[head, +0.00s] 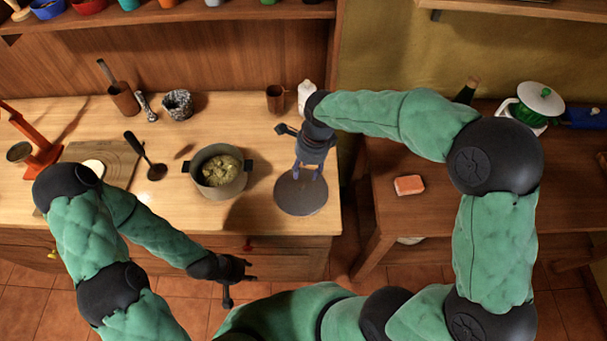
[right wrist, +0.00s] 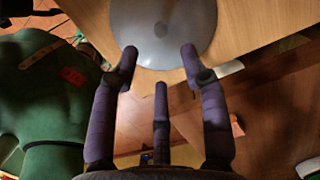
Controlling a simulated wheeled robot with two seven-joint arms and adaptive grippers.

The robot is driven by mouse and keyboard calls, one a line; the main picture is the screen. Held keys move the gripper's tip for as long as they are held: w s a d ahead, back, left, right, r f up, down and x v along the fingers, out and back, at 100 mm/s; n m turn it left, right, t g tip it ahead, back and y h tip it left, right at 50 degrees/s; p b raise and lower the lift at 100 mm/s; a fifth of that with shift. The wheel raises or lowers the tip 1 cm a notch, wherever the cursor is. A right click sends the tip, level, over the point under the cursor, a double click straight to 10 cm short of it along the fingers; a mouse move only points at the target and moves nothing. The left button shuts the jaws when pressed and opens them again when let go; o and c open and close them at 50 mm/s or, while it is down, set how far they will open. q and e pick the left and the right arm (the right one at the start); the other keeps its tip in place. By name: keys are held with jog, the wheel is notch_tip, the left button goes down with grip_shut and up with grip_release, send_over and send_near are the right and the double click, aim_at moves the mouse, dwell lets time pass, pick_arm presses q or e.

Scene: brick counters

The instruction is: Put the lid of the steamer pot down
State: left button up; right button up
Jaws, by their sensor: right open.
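The steamer pot (head: 221,180), grey with two side handles, stands uncovered on the wooden counter with lumpy greenish food inside. Its round grey lid (head: 301,197) appears to lie flat on the counter to the right of the pot, near the right front corner. It also shows in the right wrist view (right wrist: 163,35). My right gripper (head: 309,172) is above the lid with its fingers spread and nothing between them; it also shows in the right wrist view (right wrist: 159,62). My left gripper (head: 238,282) hangs in front of the counter, fingers apart and empty.
A black ladle (head: 156,171) lies left of the pot by a cutting board (head: 120,158). A brown cup (head: 275,98) and white bottle (head: 306,96) stand behind the lid. A lower right table holds an orange sponge (head: 409,185); a gap separates it from the counter.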

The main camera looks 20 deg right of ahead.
pick_arm(q)
jog(key=shift+r, duration=0.3)
pick_arm(e)
jog(key=shift+s+d+r, duration=0.1)
jog(key=shift+d+r, duration=0.05)
jog(key=shift+r, duration=0.65)
jog(key=shift+d+r, duration=0.1)
jog(key=shift+r, duration=0.7)
